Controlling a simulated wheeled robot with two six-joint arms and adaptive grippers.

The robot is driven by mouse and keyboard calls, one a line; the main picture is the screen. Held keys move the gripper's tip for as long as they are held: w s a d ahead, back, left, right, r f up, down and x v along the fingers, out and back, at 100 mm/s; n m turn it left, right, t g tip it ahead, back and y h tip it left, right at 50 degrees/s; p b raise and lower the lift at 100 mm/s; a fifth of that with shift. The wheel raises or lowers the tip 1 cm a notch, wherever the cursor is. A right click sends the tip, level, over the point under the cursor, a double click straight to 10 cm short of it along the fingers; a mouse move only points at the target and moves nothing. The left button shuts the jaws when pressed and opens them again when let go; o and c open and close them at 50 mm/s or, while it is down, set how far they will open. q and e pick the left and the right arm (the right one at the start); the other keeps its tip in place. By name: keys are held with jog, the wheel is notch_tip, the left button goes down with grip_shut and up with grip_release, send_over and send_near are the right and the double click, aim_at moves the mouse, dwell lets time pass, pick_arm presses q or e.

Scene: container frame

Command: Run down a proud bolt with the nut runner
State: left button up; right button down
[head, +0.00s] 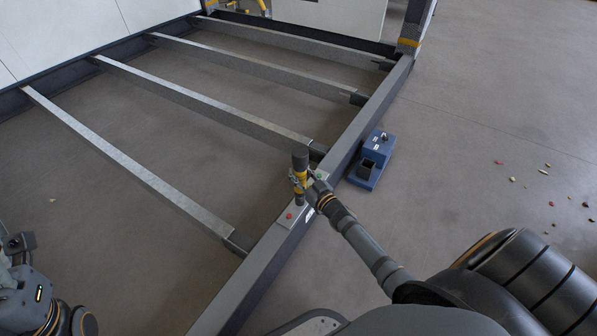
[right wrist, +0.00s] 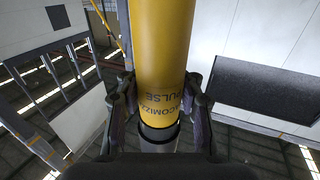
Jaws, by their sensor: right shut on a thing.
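In the right wrist view the yellow nut runner (right wrist: 163,60) sits between both fingers of the right gripper (right wrist: 158,112). A red-marked bolt spot (head: 289,216) shows on a light plate (head: 283,222) on the beam, just nearer than the tool. A green mark (head: 319,176) lies just beyond it. Whether the tool's lower end touches a bolt cannot be told. My left gripper (head: 18,243) is at the left edge, its jaws unclear.
A blue holder (head: 368,172) with an empty-looking socket stands right of the beam. Several grey cross members (head: 130,160) run left from the beam, with open floor between them. Small coloured bits (head: 543,172) lie on the floor at the right.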

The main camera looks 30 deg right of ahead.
jog(key=shift+s+f, duration=0.15)
jog(key=shift+f, duration=0.1)
dwell(0.5)
jog(key=shift+r+p, duration=0.1)
jog(key=shift+p, duration=0.25)
